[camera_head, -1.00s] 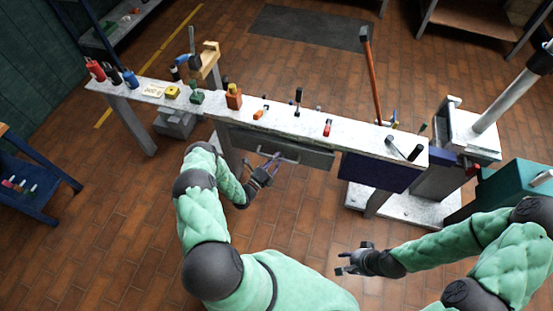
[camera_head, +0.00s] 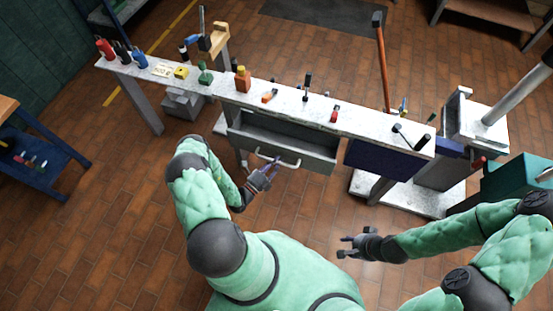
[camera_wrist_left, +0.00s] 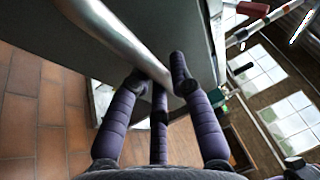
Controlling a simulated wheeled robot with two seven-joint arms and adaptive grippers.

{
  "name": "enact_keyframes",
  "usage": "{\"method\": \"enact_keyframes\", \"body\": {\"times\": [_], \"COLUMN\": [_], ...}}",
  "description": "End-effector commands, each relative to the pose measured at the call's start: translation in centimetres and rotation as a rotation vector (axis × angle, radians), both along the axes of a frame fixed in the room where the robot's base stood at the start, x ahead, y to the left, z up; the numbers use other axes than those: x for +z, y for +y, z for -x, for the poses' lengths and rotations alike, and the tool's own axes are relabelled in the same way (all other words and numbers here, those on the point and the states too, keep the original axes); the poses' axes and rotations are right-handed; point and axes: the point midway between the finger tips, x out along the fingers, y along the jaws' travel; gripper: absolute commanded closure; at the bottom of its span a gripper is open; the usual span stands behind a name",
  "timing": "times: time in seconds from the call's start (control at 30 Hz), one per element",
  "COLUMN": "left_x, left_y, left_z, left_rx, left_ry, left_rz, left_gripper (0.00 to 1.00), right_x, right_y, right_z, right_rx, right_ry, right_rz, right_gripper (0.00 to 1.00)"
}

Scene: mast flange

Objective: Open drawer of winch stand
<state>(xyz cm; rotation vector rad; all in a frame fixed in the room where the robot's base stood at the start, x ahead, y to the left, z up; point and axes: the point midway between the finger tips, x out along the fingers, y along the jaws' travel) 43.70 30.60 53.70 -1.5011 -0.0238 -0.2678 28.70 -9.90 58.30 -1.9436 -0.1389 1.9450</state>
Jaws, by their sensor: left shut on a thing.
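The grey drawer (camera_head: 305,155) of the winch stand is partly pulled out from under the long narrow top (camera_head: 220,95), and its hollow inside shows. A pale bar handle (camera_head: 288,163) runs along the drawer front. My left gripper (camera_head: 267,170) is at the left part of this handle. In the left wrist view the handle (camera_wrist_left: 118,40) passes between the fingers of the left gripper (camera_wrist_left: 158,80), which are shut on it. My right gripper (camera_head: 345,246) is held over the floor at the lower right, apart from the stand, with its fingers spread and nothing between them.
Small tools and coloured items, such as an orange bottle (camera_head: 242,80), stand along the top. A long-handled hammer (camera_head: 382,60) rises behind it. A dark blue panel (camera_head: 383,164) hangs right of the drawer. The brick floor (camera_head: 110,220) before the drawer is clear.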

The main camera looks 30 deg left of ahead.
Motion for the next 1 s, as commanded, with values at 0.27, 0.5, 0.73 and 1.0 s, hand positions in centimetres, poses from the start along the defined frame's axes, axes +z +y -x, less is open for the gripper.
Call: {"method": "enact_keyframes", "body": {"times": [0.27, 0.5, 0.73, 1.0], "left_x": [0.0, -0.2, -0.8, -1.7], "left_y": [0.0, 0.2, 0.8, 1.6], "left_z": [0.0, 0.5, 3.8, 8.6], "left_rx": [0.002, 0.003, 0.006, 0.006], "left_ry": [0.001, 0.002, 0.004, 0.004], "left_rz": [0.001, 0.0, 0.002, 0.001], "left_gripper": [0.68, 0.68, 0.68, 0.68], "right_x": [0.0, 0.0, 0.0, 0.0], "right_y": [0.0, 0.0, 0.0, 0.0], "right_z": [0.0, 0.0, 0.0, 0.0], "right_rx": [0.0, 0.0, 0.0, 0.0], "right_ry": [0.0, 0.0, 0.0, 0.0], "right_rz": [0.0, 0.0, 0.0, 0.0], "right_gripper": [0.6, 0.6, 0.6, 0.6]}}
